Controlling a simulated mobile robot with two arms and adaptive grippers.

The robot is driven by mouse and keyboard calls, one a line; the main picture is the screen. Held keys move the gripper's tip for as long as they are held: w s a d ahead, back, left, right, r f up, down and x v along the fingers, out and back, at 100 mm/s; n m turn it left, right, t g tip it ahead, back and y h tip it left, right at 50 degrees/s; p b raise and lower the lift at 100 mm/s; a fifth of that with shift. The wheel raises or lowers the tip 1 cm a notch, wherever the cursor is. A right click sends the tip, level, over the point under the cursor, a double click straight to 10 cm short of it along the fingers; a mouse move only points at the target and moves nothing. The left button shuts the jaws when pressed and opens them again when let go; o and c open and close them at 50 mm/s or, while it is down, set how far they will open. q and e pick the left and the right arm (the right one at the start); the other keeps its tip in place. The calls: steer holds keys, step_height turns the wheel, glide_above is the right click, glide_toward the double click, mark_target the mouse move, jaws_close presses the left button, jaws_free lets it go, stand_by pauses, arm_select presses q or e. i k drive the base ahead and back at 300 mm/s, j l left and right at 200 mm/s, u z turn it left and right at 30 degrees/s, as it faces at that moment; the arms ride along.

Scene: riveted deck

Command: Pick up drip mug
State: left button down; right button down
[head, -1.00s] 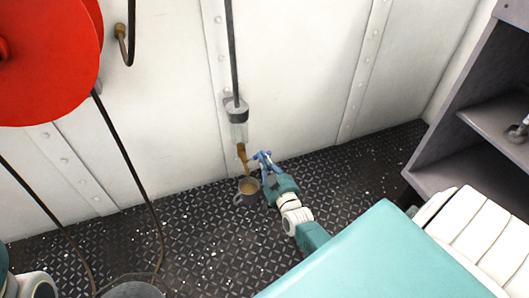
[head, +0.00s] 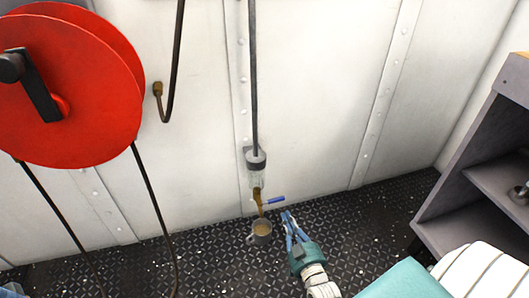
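The drip mug (head: 261,236) is a small grey cup with tan-brown liquid in it and its handle towards the left. It stands upright on the dark deck near the white wall, below a clear drip glass (head: 256,178) with a brown spout or stream under it. A blue lever (head: 274,200) sticks out to the right there. My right gripper (head: 288,213) is just right of the mug, apart from it. Its blue fingers converge at the tips, with nothing seen between them. A bluish part of my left gripper (head: 12,289) shows at the bottom left corner, mostly cut off.
A big red reel (head: 95,115) with dark hoses hangs at the left. A dark pipe (head: 253,80) runs down the wall to the drip glass. A grey shelf unit (head: 455,215) stands at the right. The studded deck (head: 215,270) left of the mug is clear.

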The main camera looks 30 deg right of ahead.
mark_target(262, 228)
steer(key=k+j, duration=0.15)
steer(key=k, duration=0.35)
steer(key=k+j, duration=0.2)
steer(key=k, duration=0.25)
